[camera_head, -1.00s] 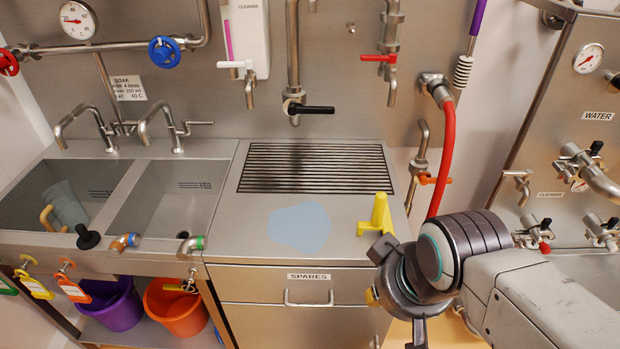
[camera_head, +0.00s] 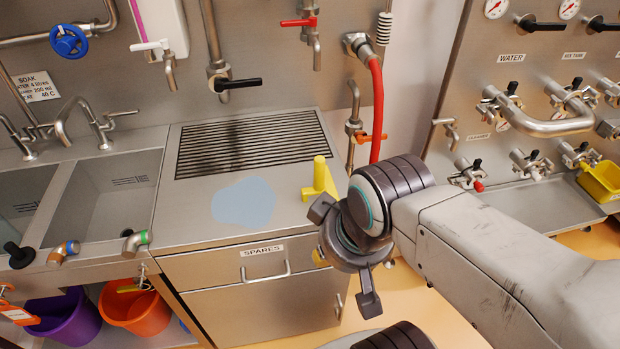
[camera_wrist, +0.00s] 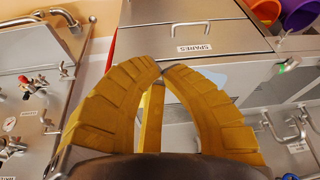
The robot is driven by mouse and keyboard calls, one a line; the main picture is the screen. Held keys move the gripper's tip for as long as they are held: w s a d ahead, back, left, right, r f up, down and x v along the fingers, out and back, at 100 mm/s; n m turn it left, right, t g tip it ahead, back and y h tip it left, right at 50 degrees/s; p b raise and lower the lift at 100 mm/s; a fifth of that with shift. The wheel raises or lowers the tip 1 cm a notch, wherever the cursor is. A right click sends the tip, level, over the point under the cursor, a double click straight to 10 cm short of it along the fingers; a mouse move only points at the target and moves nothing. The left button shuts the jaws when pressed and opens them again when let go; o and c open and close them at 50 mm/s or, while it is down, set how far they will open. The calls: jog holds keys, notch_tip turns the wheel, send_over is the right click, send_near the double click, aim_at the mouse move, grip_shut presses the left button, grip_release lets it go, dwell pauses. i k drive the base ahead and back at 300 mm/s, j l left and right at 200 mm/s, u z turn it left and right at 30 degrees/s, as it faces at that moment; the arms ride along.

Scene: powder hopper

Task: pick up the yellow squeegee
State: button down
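The yellow squeegee (camera_head: 320,178) rests near the right front edge of the steel counter, with its handle sticking up. My gripper (camera_head: 345,255) is in front of the counter's right front corner, just below the squeegee in the head view and apart from it. The head view mostly shows its dark wrist housing, with the fingers largely hidden. In the wrist view, the yellow fingers of my gripper (camera_wrist: 158,72) curve together with their tips nearly meeting, and nothing is clearly held between them.
The counter (camera_head: 195,225) has a black grate (camera_head: 250,143) and a pale blue patch (camera_head: 243,202). A red hose (camera_head: 377,110) hangs behind the squeegee. Sinks are at left, orange (camera_head: 133,306) and purple buckets below. A valve panel (camera_head: 545,70) and yellow bin (camera_head: 602,181) are at right.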

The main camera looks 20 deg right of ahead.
aim_at(323, 181)
jog(key=k+j+u, duration=0.15)
jog(key=j+u, duration=1.25)
jog(key=j, duration=0.2)
